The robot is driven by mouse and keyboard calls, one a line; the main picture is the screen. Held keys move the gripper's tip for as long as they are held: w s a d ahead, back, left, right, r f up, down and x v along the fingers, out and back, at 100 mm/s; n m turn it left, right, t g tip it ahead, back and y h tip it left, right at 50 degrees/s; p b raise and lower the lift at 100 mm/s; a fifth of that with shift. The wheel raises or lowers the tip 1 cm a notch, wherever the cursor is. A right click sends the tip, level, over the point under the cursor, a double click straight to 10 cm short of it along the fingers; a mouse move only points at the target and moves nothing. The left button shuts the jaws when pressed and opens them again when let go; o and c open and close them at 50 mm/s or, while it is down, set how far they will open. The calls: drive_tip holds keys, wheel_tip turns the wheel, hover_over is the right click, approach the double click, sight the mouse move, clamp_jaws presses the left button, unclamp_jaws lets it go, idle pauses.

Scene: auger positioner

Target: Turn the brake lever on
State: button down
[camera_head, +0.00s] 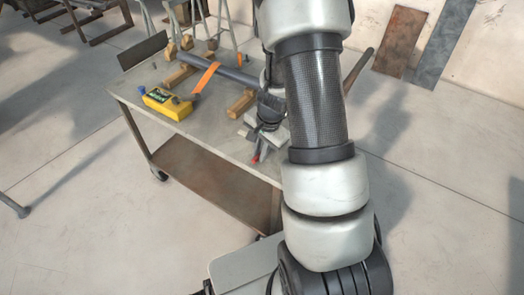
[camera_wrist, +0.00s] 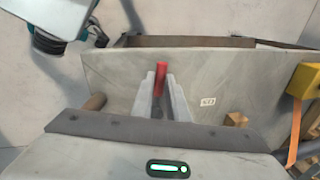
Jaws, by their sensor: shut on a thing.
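The red brake lever (camera_wrist: 133,78) stands at the fingertips in the wrist view. Its red end also shows in the head view (camera_head: 255,158), near the table's front edge. My gripper (camera_wrist: 162,88) has its light grey fingers close together on the lever. A dark piece shows between the fingers, and the exact contact is hard to see. In the head view my gripper (camera_head: 267,118) is partly hidden by my arm, low over the right end of the table.
The grey table (camera_head: 225,140) carries a yellow box (camera_head: 167,103), a dark tube (camera_head: 235,73), an orange strap (camera_head: 205,78) and wooden blocks (camera_head: 241,104). A brown lower shelf (camera_head: 215,185) lies beneath. The floor in front is clear.

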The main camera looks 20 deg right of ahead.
drive_tip(key=m+p, duration=0.1)
drive_tip(key=w+m+p, duration=0.1)
drive_tip(key=w+a+m+p, duration=0.1)
drive_tip(key=m, duration=0.1)
drive_tip(key=shift+w+r+h, duration=0.2)
drive_tip(key=shift+r+h, duration=0.05)
drive_tip(key=shift+h, duration=0.15)
drive_tip(key=w+m+p, duration=0.1)
drive_tip(key=m+p, duration=0.2)
drive_tip(key=shift+w+h+p, duration=0.3)
drive_tip(key=shift+w, duration=0.05)
drive_tip(key=m+p, duration=0.1)
drive_tip(key=w+m+p, duration=0.1)
drive_tip(key=p, duration=0.1)
drive_tip(key=shift+w+d+r+m, duration=0.1)
drive_tip(key=shift+w+d+m, duration=0.05)
drive_tip(key=shift+w+m, duration=0.2)
drive_tip(key=w+m+p, duration=0.1)
drive_tip(key=p, duration=0.1)
drive_tip(key=d+m+h+p, duration=0.1)
drive_tip(key=m+p, duration=0.1)
drive_tip(key=shift+w+m, duration=0.25)
drive_tip(key=shift+w, duration=0.15)
drive_tip(key=shift+w+d+f+m+g+p, duration=0.2)
drive_tip(key=shift+w+d+m+p, duration=0.15)
drive_tip(key=shift+m+p, duration=0.35)
drive_tip(key=shift+w+d+f+m+g+p, duration=0.1)
drive_tip(key=shift+w+d+m+g+p, duration=0.2)
drive_tip(key=shift+m, duration=0.7)
drive_tip(key=shift+w+d, duration=0.1)
